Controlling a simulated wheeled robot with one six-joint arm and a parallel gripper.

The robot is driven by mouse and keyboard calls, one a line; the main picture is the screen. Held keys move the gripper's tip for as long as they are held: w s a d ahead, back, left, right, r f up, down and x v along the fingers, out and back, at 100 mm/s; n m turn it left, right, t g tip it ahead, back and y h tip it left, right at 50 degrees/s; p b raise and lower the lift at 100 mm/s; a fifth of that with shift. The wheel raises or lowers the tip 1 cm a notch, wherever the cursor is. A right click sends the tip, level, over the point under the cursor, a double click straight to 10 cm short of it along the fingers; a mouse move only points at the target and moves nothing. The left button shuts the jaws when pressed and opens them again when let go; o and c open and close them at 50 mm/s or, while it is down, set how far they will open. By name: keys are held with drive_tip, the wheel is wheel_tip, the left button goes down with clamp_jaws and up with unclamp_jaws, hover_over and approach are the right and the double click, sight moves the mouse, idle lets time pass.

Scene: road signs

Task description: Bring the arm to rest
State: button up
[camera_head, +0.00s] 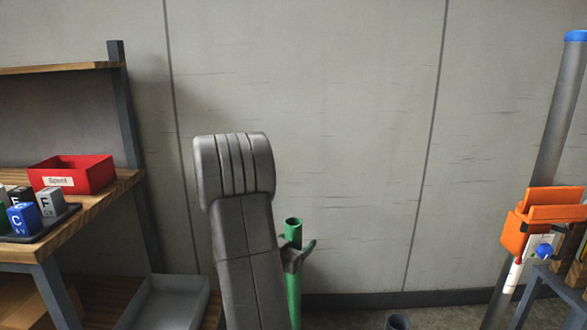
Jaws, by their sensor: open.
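My arm (240,220) rises from the bottom edge, left of centre, as a dark grey link with a rounded, ribbed upper end. My gripper cannot be made out; the raised arm covers part of the scene. No object is seen held.
A green tube (294,290) with a dark grey forked clamp (295,255) stands right of my arm. Left, a wooden shelf (110,190) holds a red bin (85,173) and lettered blocks (24,218); a grey tray (165,303) sits lower. Right, a grey post (557,115) carries an orange holder (535,222).

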sight(297, 219)
wheel_tip(297, 219, up, 10)
drive_tip(key=p, duration=0.6)
drive_tip(key=shift+f+p, duration=0.25)
drive_tip(key=shift+p, duration=0.1)
